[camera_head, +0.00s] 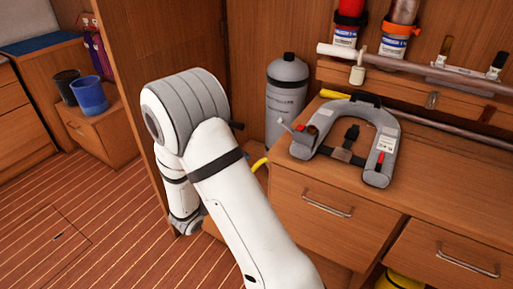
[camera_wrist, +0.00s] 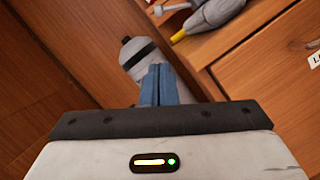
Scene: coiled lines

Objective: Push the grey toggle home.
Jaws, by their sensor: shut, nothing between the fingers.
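My gripper (camera_wrist: 165,84) shows in the wrist view with its two blue fingers together and nothing between them. The fingers point toward the grey cylinder and the cabinet edge and appear apart from both. In the head view my arm hides the fingers. A grey horseshoe-shaped life vest (camera_head: 383,155) lies on the wooden counter. A small pale grey lever (camera_head: 284,122), possibly the toggle, sticks out at its left end. A similar pale piece (camera_wrist: 172,8) shows at the top of the wrist view. I cannot tell how far in it sits.
A grey cylinder (camera_head: 287,90) stands behind the counter's left end; it also shows in the wrist view (camera_wrist: 137,58). The counter (camera_head: 435,175) has drawers with metal handles below. A blue bucket (camera_head: 90,95) stands at the far left.

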